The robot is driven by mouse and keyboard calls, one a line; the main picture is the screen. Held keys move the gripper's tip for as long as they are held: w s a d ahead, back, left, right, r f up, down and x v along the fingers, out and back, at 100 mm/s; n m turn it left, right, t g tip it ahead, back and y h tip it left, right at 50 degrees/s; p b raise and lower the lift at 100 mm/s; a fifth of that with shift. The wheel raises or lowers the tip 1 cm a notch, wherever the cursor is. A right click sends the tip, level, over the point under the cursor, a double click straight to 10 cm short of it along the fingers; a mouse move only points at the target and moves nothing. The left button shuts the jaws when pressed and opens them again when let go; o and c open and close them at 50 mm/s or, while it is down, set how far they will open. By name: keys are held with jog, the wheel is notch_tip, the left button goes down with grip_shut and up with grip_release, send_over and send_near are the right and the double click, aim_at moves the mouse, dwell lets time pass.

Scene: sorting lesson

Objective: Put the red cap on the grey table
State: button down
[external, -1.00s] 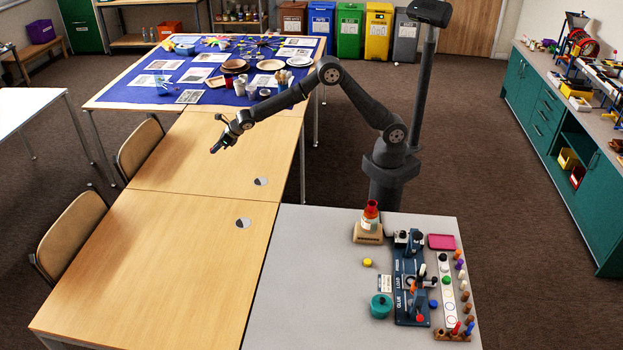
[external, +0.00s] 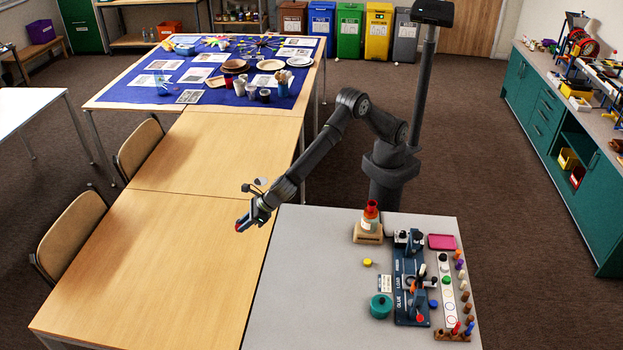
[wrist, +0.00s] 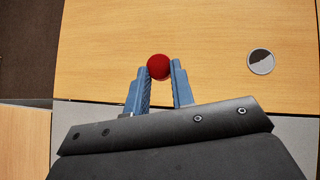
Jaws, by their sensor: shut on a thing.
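My gripper (external: 243,224) is over the wooden table, to the left of the grey table (external: 290,290). In the wrist view my gripper (wrist: 160,72) is shut on a round red cap (wrist: 158,66), held between the tips of its blue fingers. In the external view only a small bit of red shows at the fingertips. The cap appears above the wooden surface, clear of the grey table. The grey table's left part is bare.
On the grey table stand a bottle with a red top (external: 370,212) on a wooden stand, a yellow disc (external: 367,262), a teal pot (external: 381,306), a blue rig (external: 409,285) and a pink tray (external: 441,242). A round inset (wrist: 261,62) marks the wooden table.

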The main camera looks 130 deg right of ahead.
jog(key=s+a, duration=0.4)
jog(key=a, duration=0.8)
jog(key=s+a+n, duration=0.1)
jog(key=s+a, duration=0.3)
jog(key=a, duration=0.8)
jog(key=s+a, duration=0.3)
jog(key=a, duration=0.9)
jog(key=s+a+r+y, duration=0.1)
jog(key=s+a+r, duration=0.1)
jog(key=s+a, duration=2.55)
jog(key=shift+n, duration=0.4)
jog(key=shift+s+d+f, duration=0.1)
jog(key=shift+d+f, duration=0.2)
jog(key=shift+f, duration=3.35)
jog(key=shift+s+d+f, duration=0.15)
jog(key=shift+d+f, duration=0.1)
jog(key=shift+f, duration=3.4)
jog(key=shift+s+d+f, duration=0.1)
jog(key=shift+d+f, duration=0.2)
jog(key=shift+f, duration=3.35)
jog(key=shift+f, duration=0.1)
jog(key=c, duration=1.2)
grip_release()
jog(key=shift+c, duration=0.2)
